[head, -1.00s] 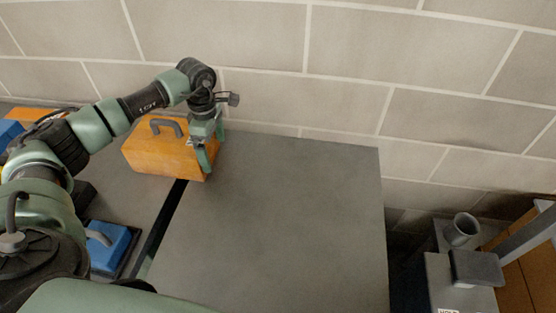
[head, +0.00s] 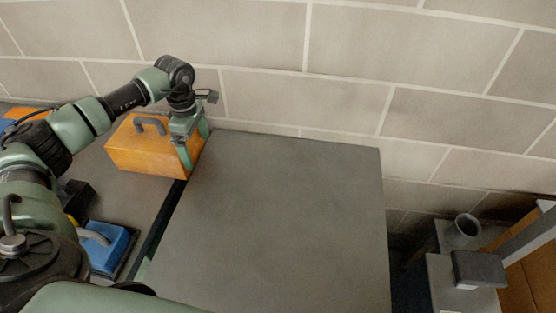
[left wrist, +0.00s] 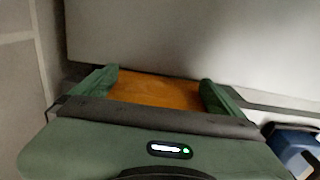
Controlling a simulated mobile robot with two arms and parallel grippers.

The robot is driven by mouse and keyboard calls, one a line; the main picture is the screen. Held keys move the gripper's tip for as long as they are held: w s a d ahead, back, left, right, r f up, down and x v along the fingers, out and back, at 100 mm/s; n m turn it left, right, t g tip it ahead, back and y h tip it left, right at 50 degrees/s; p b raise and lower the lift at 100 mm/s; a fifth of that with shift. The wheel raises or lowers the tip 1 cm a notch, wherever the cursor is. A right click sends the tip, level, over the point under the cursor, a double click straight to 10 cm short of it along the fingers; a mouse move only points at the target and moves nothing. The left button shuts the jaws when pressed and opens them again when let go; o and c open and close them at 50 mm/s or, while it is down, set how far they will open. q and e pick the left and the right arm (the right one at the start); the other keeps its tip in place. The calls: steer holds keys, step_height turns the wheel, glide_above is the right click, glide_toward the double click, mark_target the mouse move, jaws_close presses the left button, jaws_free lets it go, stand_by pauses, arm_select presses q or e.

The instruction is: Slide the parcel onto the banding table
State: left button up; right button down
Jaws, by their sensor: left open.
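The parcel is an orange box with a grey handle (head: 150,158), upright near the wall. It sits mostly on the left grey surface (head: 128,205), with its right end at the dark gap beside the wide right grey tabletop (head: 280,220). I cannot tell which of these is the banding table. My left gripper (head: 196,148) is open at the parcel's right end, fingers pointing down. In the left wrist view the parcel's orange side (left wrist: 155,92) shows between the two spread fingers; contact is not clear. My right gripper is out of view.
A dark gap (head: 160,220) separates the two surfaces. A blue box with a handle (head: 108,250) lies at the front left. A block wall (head: 270,100) stands close behind. The right tabletop is bare. Grey equipment with a cup (head: 463,230) stands beyond its right edge.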

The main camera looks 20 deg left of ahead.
arm_select(q)
steer(key=shift+s+a, duration=0.2)
steer(key=shift+a, duration=0.45)
steer(key=shift+s+a, duration=0.15)
steer(key=shift+a, duration=0.45)
stand_by(1.0)
steer(key=shift+d, duration=0.1)
steer(key=shift+w+d, duration=0.2)
steer(key=shift+d, duration=0.5)
steer(key=shift+w+d, duration=0.2)
steer(key=shift+d, duration=0.5)
step_height(320, 180, up, 13)
steer(key=p, duration=0.9)
